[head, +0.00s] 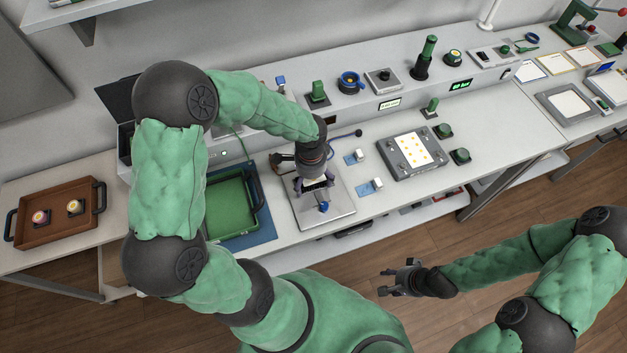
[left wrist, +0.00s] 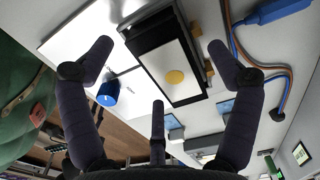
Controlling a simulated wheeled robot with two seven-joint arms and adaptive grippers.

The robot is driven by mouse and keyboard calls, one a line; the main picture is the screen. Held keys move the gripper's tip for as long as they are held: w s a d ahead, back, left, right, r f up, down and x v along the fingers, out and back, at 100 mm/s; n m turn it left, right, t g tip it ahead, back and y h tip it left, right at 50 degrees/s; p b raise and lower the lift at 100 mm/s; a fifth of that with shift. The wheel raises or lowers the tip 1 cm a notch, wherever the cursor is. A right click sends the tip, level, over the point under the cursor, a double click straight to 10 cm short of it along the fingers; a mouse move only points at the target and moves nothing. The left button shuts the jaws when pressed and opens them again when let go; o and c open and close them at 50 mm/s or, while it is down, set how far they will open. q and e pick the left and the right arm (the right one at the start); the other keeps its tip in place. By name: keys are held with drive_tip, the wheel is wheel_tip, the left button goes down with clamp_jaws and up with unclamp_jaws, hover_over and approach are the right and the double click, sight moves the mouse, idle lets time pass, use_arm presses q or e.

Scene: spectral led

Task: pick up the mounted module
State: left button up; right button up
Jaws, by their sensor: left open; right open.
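The mounted module, a white plate with a yellow round spot (left wrist: 175,77), sits in a black fixture (left wrist: 150,38) in the left wrist view. The fixture stands on a pale metal base plate (head: 336,212) on the bench, with a blue knob (head: 323,207) at its front. My left gripper (head: 314,184) is over the fixture, open, with its fingers spread to either side of the module in the left wrist view. Contact cannot be seen. In the head view the gripper and arm hide most of the module. My right gripper (head: 397,280) is open and empty, away from the bench above the floor.
A green tray (head: 262,206) lies left of the fixture. A brown tray (head: 20,238) at far left holds two round-topped modules. A grey board with yellow dots (head: 411,151) lies to the right. Blue and brown cables (left wrist: 238,48) run beside the fixture. A raised shelf lines the back.

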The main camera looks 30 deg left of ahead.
use_arm(q)
drive_tip(key=shift+c, duration=0.3)
drive_tip(key=c, duration=1.4)
drive_tip(key=shift+o, duration=0.2)
drive_tip(key=shift+r, duration=0.1)
